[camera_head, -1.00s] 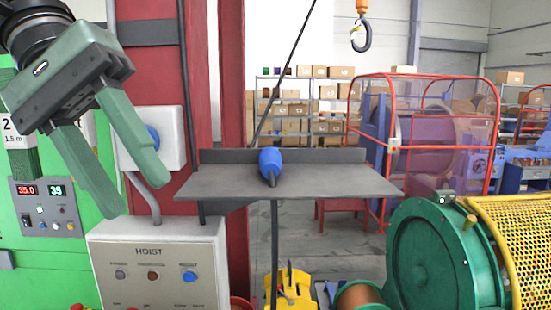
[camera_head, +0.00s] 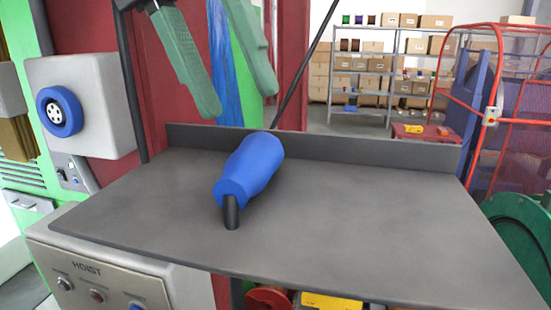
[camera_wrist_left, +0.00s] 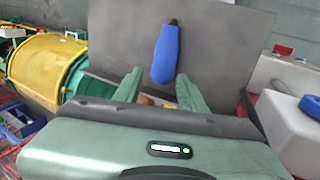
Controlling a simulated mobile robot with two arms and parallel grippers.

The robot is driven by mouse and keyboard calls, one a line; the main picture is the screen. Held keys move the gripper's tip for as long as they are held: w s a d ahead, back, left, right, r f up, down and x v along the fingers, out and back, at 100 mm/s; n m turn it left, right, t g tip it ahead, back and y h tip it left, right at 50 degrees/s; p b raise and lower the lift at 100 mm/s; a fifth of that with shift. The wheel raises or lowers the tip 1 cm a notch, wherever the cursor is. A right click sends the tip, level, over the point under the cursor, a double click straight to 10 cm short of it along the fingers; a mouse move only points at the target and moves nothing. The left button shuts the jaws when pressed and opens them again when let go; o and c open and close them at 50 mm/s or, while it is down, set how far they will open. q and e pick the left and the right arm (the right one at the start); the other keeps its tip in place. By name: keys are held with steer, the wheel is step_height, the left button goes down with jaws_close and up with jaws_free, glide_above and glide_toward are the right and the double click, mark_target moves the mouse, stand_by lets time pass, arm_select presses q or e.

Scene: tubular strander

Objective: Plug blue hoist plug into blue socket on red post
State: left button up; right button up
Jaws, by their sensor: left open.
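The blue hoist plug (camera_head: 249,166) lies on its side on a dark grey shelf (camera_head: 370,210), its black cable end toward me. It also shows in the left wrist view (camera_wrist_left: 165,55), beyond the fingertips. The blue socket (camera_head: 59,111) with a pale, holed face sits on a white box (camera_head: 95,85) on the red post (camera_head: 165,85), left of the shelf. My left gripper (camera_head: 238,98) is open and empty, its green fingers pointing down above and behind the plug. In the left wrist view my left gripper (camera_wrist_left: 157,88) points toward the plug, apart from it. My right gripper is not visible.
The shelf has a raised back lip (camera_head: 350,148). A HOIST control box (camera_head: 110,275) is below its left front. A dark cable rises behind the shelf. A red-framed cage (camera_head: 520,120) and green machine part (camera_head: 510,230) stand right. Most of the shelf's right side is clear.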

mark_target(242, 146)
arm_select(q)
steer(key=shift+s+a+f+p, duration=0.2)
steer(key=shift+s+a+f, duration=0.05)
steer(key=shift+s+f, duration=0.3)
steer(key=shift+s+a+f+p, duration=0.15)
steer(key=shift+s+a+f, duration=0.1)
steer(key=shift+s+f, duration=0.25)
steer(key=d+f, duration=0.2)
steer(key=shift+f+p, duration=0.35)
steer(key=shift+f, duration=0.05)
steer(key=shift+w+f, duration=0.1)
steer(key=shift+f, duration=0.1)
steer(key=shift+s+a, duration=0.15)
steer(key=shift+s, duration=0.1)
steer(key=c, duration=0.7)
jaws_close()
steer(key=shift+w, duration=0.1)
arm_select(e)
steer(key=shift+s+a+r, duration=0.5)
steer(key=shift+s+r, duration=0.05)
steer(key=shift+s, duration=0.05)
